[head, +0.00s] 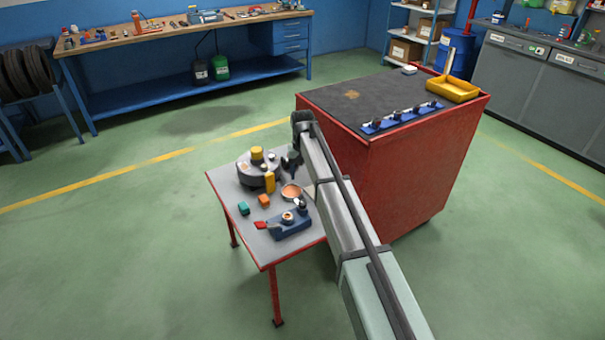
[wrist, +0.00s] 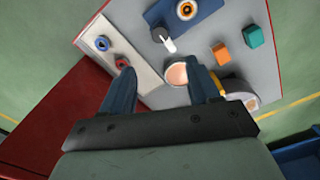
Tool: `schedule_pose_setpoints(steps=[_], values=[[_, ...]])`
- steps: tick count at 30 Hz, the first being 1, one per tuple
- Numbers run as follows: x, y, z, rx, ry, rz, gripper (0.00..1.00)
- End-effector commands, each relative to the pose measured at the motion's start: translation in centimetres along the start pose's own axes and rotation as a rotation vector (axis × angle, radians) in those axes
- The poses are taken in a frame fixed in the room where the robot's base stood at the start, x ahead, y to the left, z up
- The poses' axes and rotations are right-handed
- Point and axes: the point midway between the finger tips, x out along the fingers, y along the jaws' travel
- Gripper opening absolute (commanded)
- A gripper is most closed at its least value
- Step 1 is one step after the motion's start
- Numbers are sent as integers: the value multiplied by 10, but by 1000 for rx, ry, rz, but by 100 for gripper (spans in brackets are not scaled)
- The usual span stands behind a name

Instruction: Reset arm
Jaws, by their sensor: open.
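My gripper (wrist: 162,92) is open in the wrist view, its two blue-grey fingers apart with nothing held between them. It is above the small grey table (head: 250,233). A shallow pinkish bowl (wrist: 177,75) shows just beyond and between the fingers. In the head view my arm reaches in from the lower right, and its end is by the table's far right side. The fingertips are hard to make out there. The bowl also shows in the head view (head: 291,191), left of my arm.
The table holds a round grey device (head: 259,176) with yellow parts, a blue device (head: 290,226), an orange block (head: 264,200) and a green block (head: 243,208). A red cabinet (head: 410,170) stands right of my arm, with a yellow tray (head: 452,88) on top. Floor left of the table is clear.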

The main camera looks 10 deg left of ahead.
Motion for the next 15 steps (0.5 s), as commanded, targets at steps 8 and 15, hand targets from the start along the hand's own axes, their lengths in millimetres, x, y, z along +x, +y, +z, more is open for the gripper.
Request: schedule_pose_setpoints(steps=[8, 15], values=[[0, 0, -2, -16, 9, -1, 61], [-1, 0, -1, -74, 141, -13, 61]])
